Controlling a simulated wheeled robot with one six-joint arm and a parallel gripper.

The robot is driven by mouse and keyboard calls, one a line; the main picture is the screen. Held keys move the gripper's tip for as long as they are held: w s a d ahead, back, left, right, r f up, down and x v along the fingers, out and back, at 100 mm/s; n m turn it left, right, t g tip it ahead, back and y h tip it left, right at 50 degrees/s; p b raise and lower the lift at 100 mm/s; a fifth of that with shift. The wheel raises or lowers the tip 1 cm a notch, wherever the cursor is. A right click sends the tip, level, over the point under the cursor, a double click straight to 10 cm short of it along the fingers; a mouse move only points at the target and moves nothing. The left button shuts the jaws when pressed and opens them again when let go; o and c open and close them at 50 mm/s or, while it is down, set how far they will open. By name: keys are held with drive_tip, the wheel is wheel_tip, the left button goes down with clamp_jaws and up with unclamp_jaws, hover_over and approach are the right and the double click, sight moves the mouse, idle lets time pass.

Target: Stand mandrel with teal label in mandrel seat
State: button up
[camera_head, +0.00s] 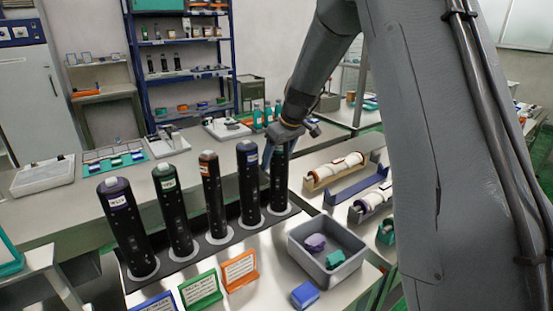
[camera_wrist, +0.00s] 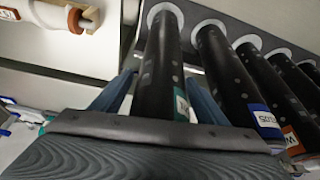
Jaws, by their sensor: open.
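The black mandrel with the teal label (camera_wrist: 158,75) stands upright at the right end of the rack (camera_head: 187,267), its foot inside a white ring seat (camera_wrist: 166,12). It also shows in the head view (camera_head: 279,187), partly hidden by my wrist. My gripper (camera_head: 277,152) is open, with one blue finger on each side of this mandrel in the wrist view (camera_wrist: 160,88). The teal label faces the right finger. Whether the fingers touch the mandrel I cannot tell.
Other black mandrels stand close by in the row, with blue (camera_head: 249,185), orange (camera_head: 212,190), green (camera_head: 173,215) and purple (camera_head: 128,230) labels. A grey bin (camera_head: 300,256) with small blocks stands in front. White rolls (camera_head: 340,167) lie in cradles to the right.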

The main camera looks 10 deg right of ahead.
drive_tip(key=b+v, duration=0.4)
drive_tip(key=v, duration=0.8)
drive_tip(key=s+f+m+g, duration=0.1)
drive_tip(key=s+f+m, duration=0.1)
drive_tip(key=s+f, duration=0.4)
drive_tip(key=s+a+f+m+h, duration=0.1)
drive_tip(key=s+f, duration=0.5)
drive_tip(key=s, duration=0.8)
drive_tip(key=s+f+m+g+h, duration=0.1)
drive_tip(key=s+f+m, duration=0.2)
drive_tip(key=s+f, duration=0.4)
drive_tip(key=s, duration=0.3)
drive_tip(key=shift+s+a+g, duration=0.2)
drive_tip(key=shift+a+g, duration=0.1)
drive_tip(key=shift+f, duration=0.15)
